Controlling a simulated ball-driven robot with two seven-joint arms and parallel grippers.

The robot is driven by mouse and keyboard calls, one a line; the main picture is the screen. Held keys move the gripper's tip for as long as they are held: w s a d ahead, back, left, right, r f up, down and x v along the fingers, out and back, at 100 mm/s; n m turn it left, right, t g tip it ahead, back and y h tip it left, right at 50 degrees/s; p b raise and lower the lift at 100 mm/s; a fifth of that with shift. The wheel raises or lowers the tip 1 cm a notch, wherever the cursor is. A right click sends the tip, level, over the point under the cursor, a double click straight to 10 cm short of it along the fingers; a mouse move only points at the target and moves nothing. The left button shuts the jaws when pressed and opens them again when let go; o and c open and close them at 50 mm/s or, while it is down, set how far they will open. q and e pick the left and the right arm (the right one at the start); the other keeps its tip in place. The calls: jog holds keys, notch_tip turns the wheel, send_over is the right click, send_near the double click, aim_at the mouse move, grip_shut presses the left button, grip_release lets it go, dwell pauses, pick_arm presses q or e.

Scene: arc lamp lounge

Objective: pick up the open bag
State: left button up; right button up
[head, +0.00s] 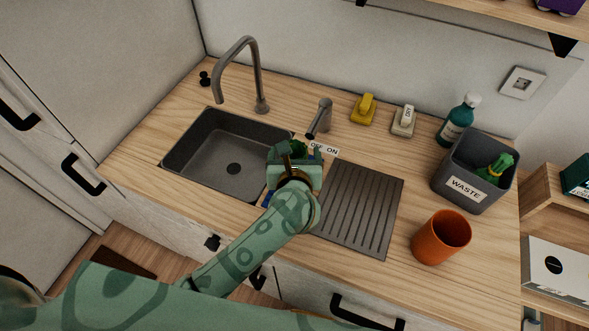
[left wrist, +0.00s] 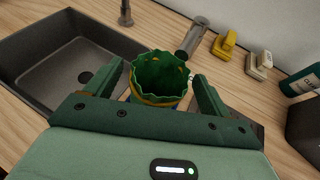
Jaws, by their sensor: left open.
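The open bag (left wrist: 160,75) is green with a wavy, wide-open rim and a yellow band below it. It stands upright by the sink's right edge. In the left wrist view it sits between the two spread fingers of my left gripper (left wrist: 157,72), with a gap visible at least on the left side. In the head view my left gripper (head: 294,156) hides most of the bag, and only some dark green of the bag (head: 298,147) shows. My right gripper is in neither view.
A sink (head: 215,152) with a tap lies left, a ribbed drainboard (head: 362,208) right. An orange cup (head: 441,237) and a grey WASTE bin (head: 452,172) holding a green tied bag (head: 495,168) stand further right. A lever (head: 320,119) rises just behind my gripper.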

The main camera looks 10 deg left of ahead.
pick_arm(q)
jog(key=b+x, duration=0.1)
jog(key=x, duration=0.1)
jog(key=shift+w+a+f, duration=0.1)
jog(key=shift+w+f, duration=0.15)
jog(key=shift+w, duration=0.1)
jog(key=shift+s+r, duration=0.1)
jog(key=c, duration=1.3)
